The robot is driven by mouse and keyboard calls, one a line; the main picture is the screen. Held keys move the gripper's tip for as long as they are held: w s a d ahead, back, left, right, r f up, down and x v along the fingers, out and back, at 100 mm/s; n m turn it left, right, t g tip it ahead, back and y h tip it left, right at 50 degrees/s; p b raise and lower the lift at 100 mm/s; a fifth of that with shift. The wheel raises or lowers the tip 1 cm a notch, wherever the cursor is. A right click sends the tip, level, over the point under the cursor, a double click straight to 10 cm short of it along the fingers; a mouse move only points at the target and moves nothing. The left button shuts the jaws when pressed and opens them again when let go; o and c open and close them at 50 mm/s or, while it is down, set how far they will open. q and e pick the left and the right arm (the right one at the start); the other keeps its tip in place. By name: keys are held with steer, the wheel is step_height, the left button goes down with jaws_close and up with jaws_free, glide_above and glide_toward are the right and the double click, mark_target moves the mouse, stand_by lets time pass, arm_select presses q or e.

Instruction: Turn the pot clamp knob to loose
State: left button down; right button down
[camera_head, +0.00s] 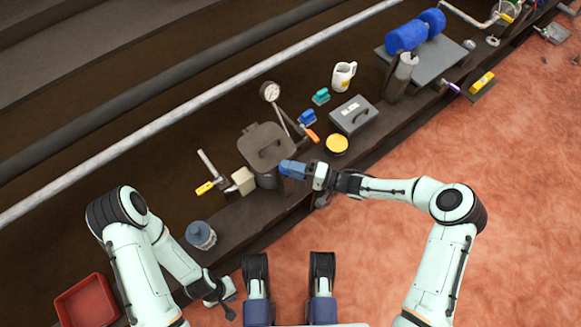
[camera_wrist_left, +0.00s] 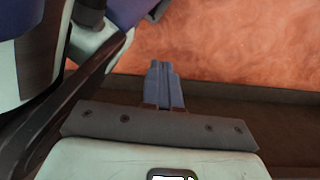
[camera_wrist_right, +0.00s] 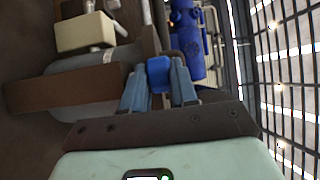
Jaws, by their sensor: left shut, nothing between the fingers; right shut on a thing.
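My right gripper (camera_head: 287,168) is at the front side of the dark lidded pot (camera_head: 262,140) on the bench. In the right wrist view its fingers (camera_wrist_right: 160,78) are closed on a small bright blue knob (camera_wrist_right: 159,72), which sits between the fingertips. In the head view the fingers hide most of the knob, and I cannot tell which way it is turned. My left gripper (camera_head: 229,305) hangs low near the bench's front edge, away from the pot. In the left wrist view its fingers (camera_wrist_left: 162,75) are shut together and empty.
A cream block (camera_head: 243,180) and a yellow-handled hammer (camera_head: 207,180) lie left of the pot. A grey-blue jar (camera_head: 201,236) stands further left, near a red tray (camera_head: 86,302). A yellow-lidded tin (camera_head: 337,145) and grey box (camera_head: 353,115) stand to the right.

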steer(key=c, duration=1.2)
jaws_free()
steer(key=shift+o, duration=0.2)
